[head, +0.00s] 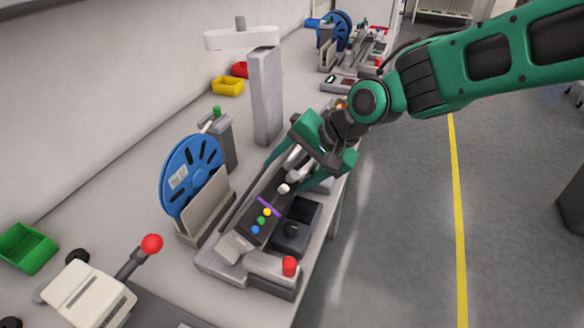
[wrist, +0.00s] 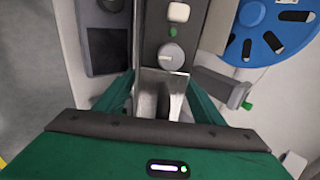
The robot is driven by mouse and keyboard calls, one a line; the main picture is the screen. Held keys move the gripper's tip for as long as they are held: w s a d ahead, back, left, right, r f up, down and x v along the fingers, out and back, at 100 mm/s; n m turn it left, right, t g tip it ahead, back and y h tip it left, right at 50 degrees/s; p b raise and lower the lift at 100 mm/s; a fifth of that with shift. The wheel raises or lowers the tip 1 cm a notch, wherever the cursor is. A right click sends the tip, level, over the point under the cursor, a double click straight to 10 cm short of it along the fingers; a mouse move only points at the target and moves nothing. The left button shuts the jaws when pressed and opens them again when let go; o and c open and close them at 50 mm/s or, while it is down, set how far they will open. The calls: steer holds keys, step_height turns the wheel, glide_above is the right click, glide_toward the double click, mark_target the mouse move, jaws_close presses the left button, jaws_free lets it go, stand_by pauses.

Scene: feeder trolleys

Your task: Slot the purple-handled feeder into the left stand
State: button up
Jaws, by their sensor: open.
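A thin purple bar (head: 269,206) crosses a dark panel with yellow, green and blue dots, on the long grey unit at the bench's front edge. I cannot tell for sure that it is the feeder's handle. My gripper (head: 300,166) is above the far end of this unit, fingers pointing down. In the wrist view my gripper (wrist: 160,92) is open, its green fingers on either side of a silver part with a dark middle (wrist: 163,95). I cannot tell whether they touch it. No purple shows in the wrist view. Which stand is the left one is unclear.
A blue reel (head: 190,172) stands left of the unit; it also shows in the wrist view (wrist: 240,45). A grey post (head: 266,95) rises behind. A red knob (head: 289,266) is at the front. Yellow (head: 228,86) and green (head: 27,248) bins stand by the wall. Floor is free at right.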

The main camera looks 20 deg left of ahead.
jaws_close()
steer(key=shift+s, duration=0.5)
jaws_free()
